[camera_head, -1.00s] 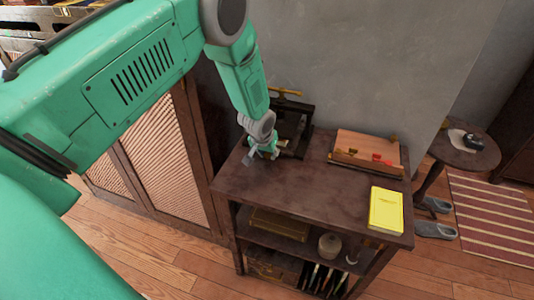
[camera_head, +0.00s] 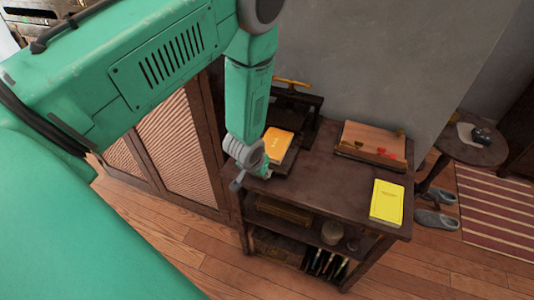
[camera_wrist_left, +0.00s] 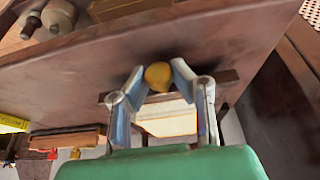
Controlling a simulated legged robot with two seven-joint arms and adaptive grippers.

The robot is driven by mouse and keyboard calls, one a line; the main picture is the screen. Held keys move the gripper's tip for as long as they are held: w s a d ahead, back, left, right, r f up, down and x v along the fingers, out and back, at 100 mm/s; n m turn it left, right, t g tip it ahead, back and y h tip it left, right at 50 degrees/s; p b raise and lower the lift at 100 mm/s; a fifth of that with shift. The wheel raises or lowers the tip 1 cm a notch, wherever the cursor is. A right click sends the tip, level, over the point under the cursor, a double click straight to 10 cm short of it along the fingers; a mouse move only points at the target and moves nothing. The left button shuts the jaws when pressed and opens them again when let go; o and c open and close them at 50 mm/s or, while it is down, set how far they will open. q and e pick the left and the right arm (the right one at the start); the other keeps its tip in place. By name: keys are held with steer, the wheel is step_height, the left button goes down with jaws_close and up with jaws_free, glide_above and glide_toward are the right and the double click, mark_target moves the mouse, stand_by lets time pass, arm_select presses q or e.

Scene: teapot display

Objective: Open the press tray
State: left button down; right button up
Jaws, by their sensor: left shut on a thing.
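The dark press (camera_head: 300,104) with a brass bar on top stands at the back left of the cabinet top. Its press tray (camera_head: 291,160) sticks out toward the front, with an orange book (camera_head: 279,143) lying on it. My left gripper (camera_head: 264,172) is at the tray's front end. In the wrist view my left gripper (camera_wrist_left: 158,80) is shut on a round brass knob (camera_wrist_left: 158,74), one finger on each side. In the head view the knob is hidden by the gripper. My right gripper is not in view.
A yellow book (camera_head: 386,203) lies at the front right of the cabinet top (camera_head: 320,185). A wooden board with red pieces (camera_head: 371,142) is at the back right. A jar (camera_head: 332,232) stands on the shelf below. The middle of the top is clear.

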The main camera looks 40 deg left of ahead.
arm_select(q)
steer(key=shift+s+r, duration=0.3)
steer(key=shift+s, duration=0.4)
steer(key=c, duration=1.5)
jaws_free()
steer(key=shift+o, duration=0.8)
steer(key=shift+s+d, duration=0.1)
steer(key=shift+s, duration=0.05)
steer(key=shift+s+d, duration=0.1)
steer(key=v, duration=1.2)
steer(key=shift+s+f, duration=0.1)
steer(key=shift+f, duration=0.1)
